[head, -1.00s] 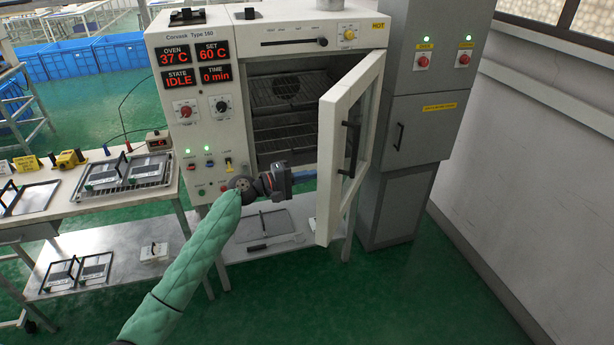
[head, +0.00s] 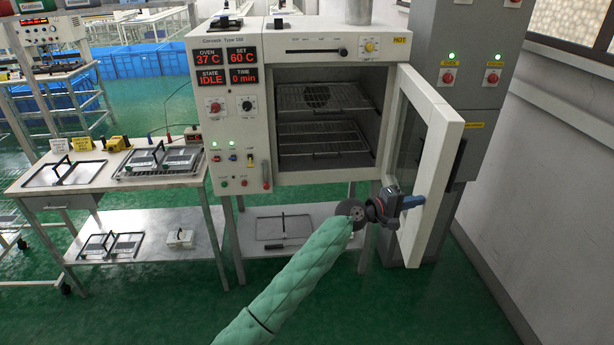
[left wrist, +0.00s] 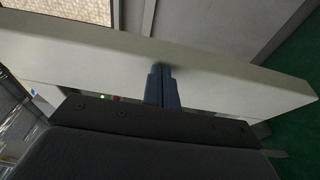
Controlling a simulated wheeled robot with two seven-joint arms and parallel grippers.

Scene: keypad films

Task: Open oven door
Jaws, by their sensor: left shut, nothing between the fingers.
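The white oven (head: 230,130) stands ahead with its door (head: 438,170) swung open to the right, its dark handle (head: 457,166) on the outer face. The chamber (head: 325,165) is exposed and shows wire racks. My left gripper (head: 420,201) is shut and empty at the inner side of the door's lower part, in front of the oven. In the left wrist view its blue fingers (left wrist: 162,84) are together against or very close to the pale door edge (left wrist: 215,78); contact is not certain. My right gripper is not in view.
A grey cabinet (head: 480,90) stands right of the oven, behind the door. A steel table (head: 110,180) with trays (head: 165,160) is at the left. A wire tray (head: 284,227) lies on the shelf below the oven. Green floor is clear in front.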

